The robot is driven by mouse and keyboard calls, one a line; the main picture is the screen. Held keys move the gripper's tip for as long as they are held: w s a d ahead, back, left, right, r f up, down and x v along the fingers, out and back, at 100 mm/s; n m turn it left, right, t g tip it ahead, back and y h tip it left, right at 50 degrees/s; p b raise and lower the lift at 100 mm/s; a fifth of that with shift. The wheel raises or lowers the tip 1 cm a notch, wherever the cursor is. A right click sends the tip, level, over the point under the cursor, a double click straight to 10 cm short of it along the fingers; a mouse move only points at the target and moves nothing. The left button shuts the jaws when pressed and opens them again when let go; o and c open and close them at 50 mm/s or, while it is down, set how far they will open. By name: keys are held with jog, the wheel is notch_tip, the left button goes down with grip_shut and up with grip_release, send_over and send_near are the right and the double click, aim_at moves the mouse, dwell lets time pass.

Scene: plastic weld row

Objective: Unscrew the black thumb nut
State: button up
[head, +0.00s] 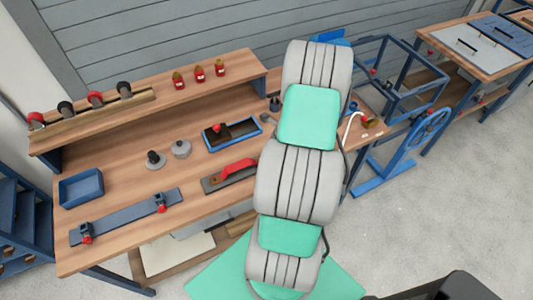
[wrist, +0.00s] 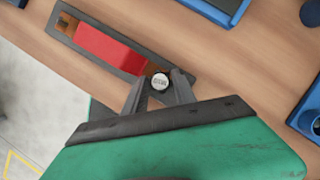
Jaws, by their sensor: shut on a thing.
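My gripper (wrist: 160,86) shows in the wrist view, its two grey fingers closed around a small round piece, which looks to be the thumb nut (wrist: 160,81). Only its pale round top with dark lettering is clear; the fingers hide its sides, so I cannot confirm black. It sits at the right end of a dark grey plate (wrist: 177,80) with a long red bar (wrist: 108,48) on it. In the head view the plate (head: 208,186) and red bar (head: 238,169) lie on the bench, while my arm hides the gripper and the nut.
The wooden bench (head: 120,115) holds a blue-rimmed tray (head: 207,143), a grey round part (head: 181,148), a black-knobbed part (head: 154,160), a blue bin (head: 82,188) and a blue-grey rail (head: 125,217). Red-capped bottles (head: 199,74) stand on the upper shelf. A blue frame (head: 400,75) stands at right.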

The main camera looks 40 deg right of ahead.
grip_shut()
jog(key=n, duration=0.1)
jog(key=n+b, duration=0.1)
jog(key=n+y, duration=0.1)
jog(key=shift+w+d+f+g, duration=0.1)
jog(key=shift+f+g, duration=0.15)
jog(key=shift+g, duration=0.05)
jog(key=n+b, duration=0.1)
jog(key=n, duration=0.2)
jog(key=shift+w+g+y, duration=0.1)
jog(key=shift+g+y, duration=0.3)
jog(key=n+g+b, duration=0.1)
jog(key=n, duration=0.1)
jog(key=n+g+b, duration=0.1)
jog(key=n, duration=0.2)
jog(key=shift+w+y, duration=0.15)
jog(key=shift+y, duration=0.15)
jog(key=n+g+b, duration=0.1)
jog(key=n+b, duration=0.1)
jog(key=n, duration=0.2)
jog(key=shift+r+p, duration=2.3)
jog(key=shift+r, duration=0.55)
